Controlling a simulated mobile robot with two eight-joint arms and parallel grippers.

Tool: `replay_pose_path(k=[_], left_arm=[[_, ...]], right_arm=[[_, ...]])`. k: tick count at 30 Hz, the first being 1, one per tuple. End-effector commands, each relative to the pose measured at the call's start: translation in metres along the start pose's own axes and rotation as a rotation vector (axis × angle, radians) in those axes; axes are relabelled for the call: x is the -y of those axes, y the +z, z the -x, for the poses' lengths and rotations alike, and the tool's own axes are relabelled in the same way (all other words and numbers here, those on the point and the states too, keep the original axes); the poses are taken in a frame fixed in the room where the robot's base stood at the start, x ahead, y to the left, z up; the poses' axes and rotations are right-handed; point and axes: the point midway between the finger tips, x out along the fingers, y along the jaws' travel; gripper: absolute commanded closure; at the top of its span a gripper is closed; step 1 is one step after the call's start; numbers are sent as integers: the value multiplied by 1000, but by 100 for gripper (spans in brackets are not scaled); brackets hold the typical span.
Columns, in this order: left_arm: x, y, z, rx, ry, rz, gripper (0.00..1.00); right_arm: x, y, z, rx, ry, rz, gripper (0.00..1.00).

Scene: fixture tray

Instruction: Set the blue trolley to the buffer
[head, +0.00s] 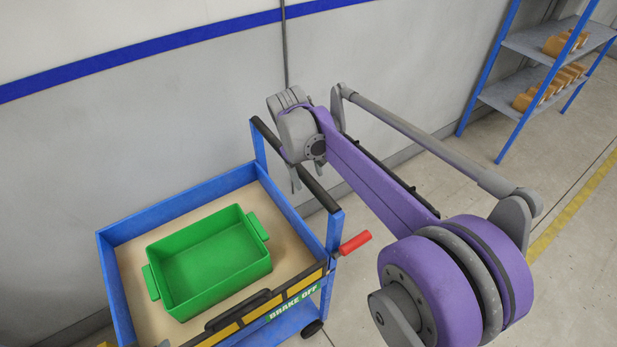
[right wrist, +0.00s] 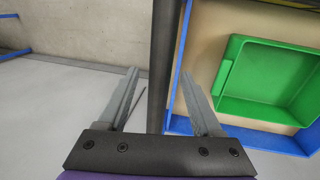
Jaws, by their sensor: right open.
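The blue trolley (head: 180,208) stands by the wall in the head view, with a tan deck and a dark push bar (head: 296,168) along its right end. A red lever (head: 355,243) sticks out at its near right corner, beside a green "BRAKE OFF" label (head: 293,302). My right gripper (head: 295,182) points down at the push bar, open. In the right wrist view its two fingers (right wrist: 160,75) stand apart, with the dark bar (right wrist: 164,50) running between them. Contact with the bar cannot be told. My left gripper is not in view. No marked buffer can be made out.
A green bin (head: 212,258) with two side handles sits empty on the trolley's deck. A blue-framed shelf (head: 500,95) with several tan parts stands at the back right. A yellow floor line (head: 575,210) runs at the right. Floor right of the trolley is open.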

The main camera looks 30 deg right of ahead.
Motion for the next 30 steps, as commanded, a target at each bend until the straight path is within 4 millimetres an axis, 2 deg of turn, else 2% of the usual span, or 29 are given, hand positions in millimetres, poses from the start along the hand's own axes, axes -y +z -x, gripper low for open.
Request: replay_pose_path(k=[4, 13, 24, 30], left_arm=[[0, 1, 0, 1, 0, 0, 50], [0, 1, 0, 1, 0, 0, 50], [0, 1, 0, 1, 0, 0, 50], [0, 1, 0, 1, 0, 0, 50]], right_arm=[[0, 0, -11, 0, 0, -1, 33], [0, 0, -12, 0, 0, 0, 33], [0, 0, -12, 0, 0, 0, 100], [0, 0, -12, 0, 0, 0, 100]])
